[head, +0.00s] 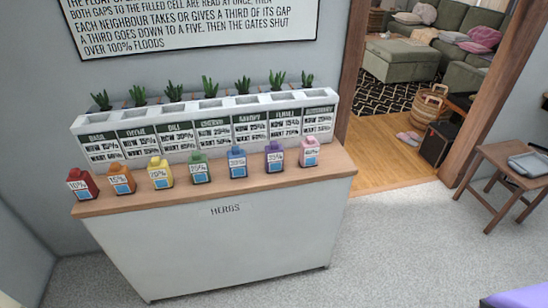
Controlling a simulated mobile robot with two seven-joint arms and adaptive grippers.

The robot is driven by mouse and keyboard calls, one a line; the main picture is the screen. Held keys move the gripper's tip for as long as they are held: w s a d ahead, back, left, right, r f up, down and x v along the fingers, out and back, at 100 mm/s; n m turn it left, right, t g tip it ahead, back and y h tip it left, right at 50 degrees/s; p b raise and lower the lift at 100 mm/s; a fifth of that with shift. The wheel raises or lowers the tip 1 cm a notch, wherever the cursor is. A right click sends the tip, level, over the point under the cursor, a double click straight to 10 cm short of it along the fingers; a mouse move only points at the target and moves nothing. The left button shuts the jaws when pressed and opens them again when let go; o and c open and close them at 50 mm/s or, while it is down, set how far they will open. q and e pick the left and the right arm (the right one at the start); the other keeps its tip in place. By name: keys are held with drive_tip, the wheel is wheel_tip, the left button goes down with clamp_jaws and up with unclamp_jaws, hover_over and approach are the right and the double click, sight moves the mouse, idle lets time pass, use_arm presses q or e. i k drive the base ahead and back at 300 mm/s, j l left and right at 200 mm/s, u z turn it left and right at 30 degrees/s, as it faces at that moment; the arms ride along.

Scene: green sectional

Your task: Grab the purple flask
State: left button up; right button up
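The purple flask (274,158) stands upright on the wooden top of the white herb counter (225,232), toward the right end of a row of coloured flasks. It has a pale label with blue on it. The blue flask (237,163) stands to its left and the pink flask (309,152) to its right, each with a small gap. Neither of my grippers shows in the head view.
More flasks in red (81,184), orange, yellow and green (199,168) stand left of the blue one. A white planter (110,117) with several herbs and labels stands behind them. Grey floor (385,245) is open in front and right. A wooden stool (505,168) stands at right.

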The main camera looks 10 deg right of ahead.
sight(274, 153)
drive_tip(key=i+l+u, duration=0.1)
drive_tip(key=l, duration=0.35)
drive_tip(key=i+l+u, duration=0.1)
drive_tip(key=l, duration=0.4)
drive_tip(key=i+l+u, duration=0.1)
drive_tip(key=i+l, duration=0.15)
drive_tip(key=l, duration=0.2)
drive_tip(key=i+l+u, duration=0.1)
drive_tip(key=l, duration=0.4)
